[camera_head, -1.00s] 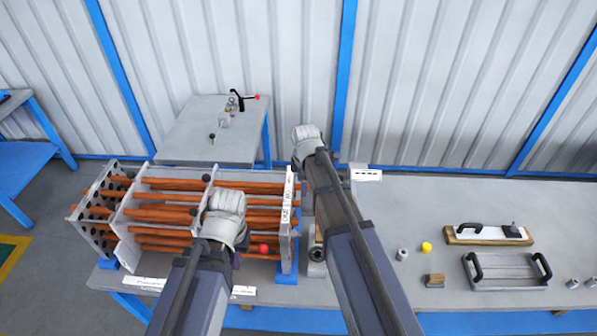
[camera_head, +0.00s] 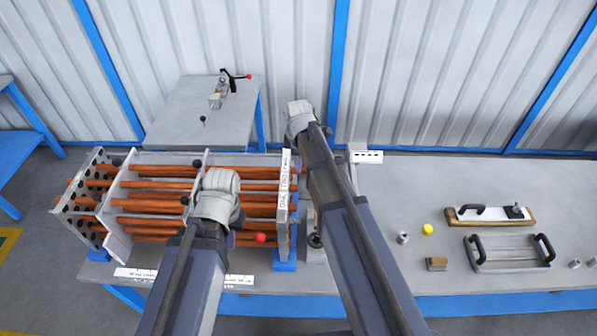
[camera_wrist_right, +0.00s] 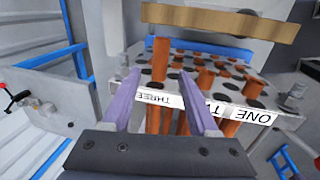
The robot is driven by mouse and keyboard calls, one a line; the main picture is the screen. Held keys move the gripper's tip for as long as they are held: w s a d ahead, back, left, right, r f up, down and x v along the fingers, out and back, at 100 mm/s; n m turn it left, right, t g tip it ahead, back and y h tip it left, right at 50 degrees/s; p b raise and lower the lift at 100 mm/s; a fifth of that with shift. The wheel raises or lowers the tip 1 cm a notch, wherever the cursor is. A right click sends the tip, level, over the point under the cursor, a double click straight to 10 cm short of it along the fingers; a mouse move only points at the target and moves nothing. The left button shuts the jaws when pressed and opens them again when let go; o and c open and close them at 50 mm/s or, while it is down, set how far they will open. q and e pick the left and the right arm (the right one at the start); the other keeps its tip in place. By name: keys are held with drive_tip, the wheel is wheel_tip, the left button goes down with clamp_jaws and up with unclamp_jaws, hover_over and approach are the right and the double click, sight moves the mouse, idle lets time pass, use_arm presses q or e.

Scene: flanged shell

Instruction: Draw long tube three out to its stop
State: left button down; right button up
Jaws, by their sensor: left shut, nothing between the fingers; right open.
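The tube bundle's white end plate (camera_head: 284,205) stands at the right end of the orange tubes (camera_head: 155,209) in the head view. In the right wrist view its holed face (camera_wrist_right: 225,80) shows a THREE label (camera_wrist_right: 154,98). An orange tube (camera_wrist_right: 159,58) near that label lies in line with the gap between the fingers of my right gripper (camera_wrist_right: 158,76). That gripper is open; contact with the tube cannot be judged. My left gripper (camera_head: 217,203) is over the front of the bundle, shut and empty, its fingertips mostly hidden by the wrist.
A red ball (camera_head: 260,238) shows beside the left wrist. A back table (camera_head: 190,132) carries a clamp with a red knob. On the bench to the right are a yellow piece (camera_head: 427,229), a handled tray (camera_head: 510,253) and a handled board (camera_head: 490,216). The bench between is largely clear.

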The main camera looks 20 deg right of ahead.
drive_tip(key=f+b, duration=0.2)
drive_tip(key=f, duration=0.1)
drive_tip(key=w+f+b, duration=0.1)
drive_tip(key=shift+d+f+b, duration=0.1)
drive_tip(key=shift+f+b, duration=0.3)
drive_tip(key=shift+r, duration=0.1)
clamp_jaws()
drive_tip(key=shift+s, duration=0.1)
idle(0.9)
